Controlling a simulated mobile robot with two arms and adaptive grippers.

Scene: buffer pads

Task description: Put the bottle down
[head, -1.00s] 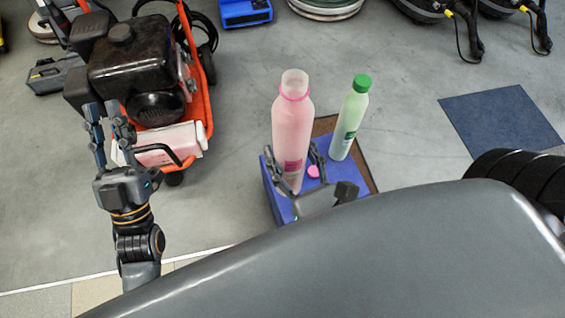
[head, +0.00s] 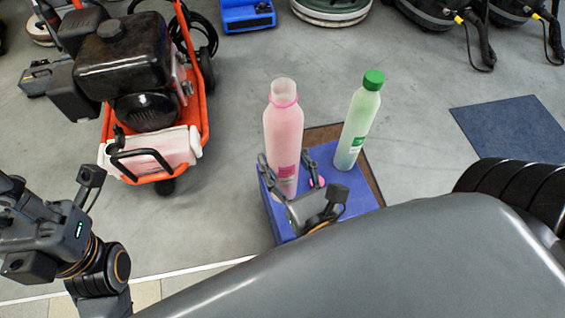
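A pink bottle (head: 283,130) with no cap on its mouth stands upright on a blue box (head: 345,197) in the head view. My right gripper (head: 290,172) is low at the bottle, one finger on each side of it. Its fingers look spread, with a small gap at the right side. The bottle's lower front is partly hidden by the left finger. A pink cap (head: 317,181) lies on the box by the right finger. My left gripper (head: 50,222) is at the lower left, empty, its parts spread apart and far from the bottle.
A green-capped bottle (head: 359,120) stands right of the pink bottle. An orange-framed machine (head: 150,100) stands at the left. A blue mat (head: 510,130) lies on the right. Grey floor between them is clear.

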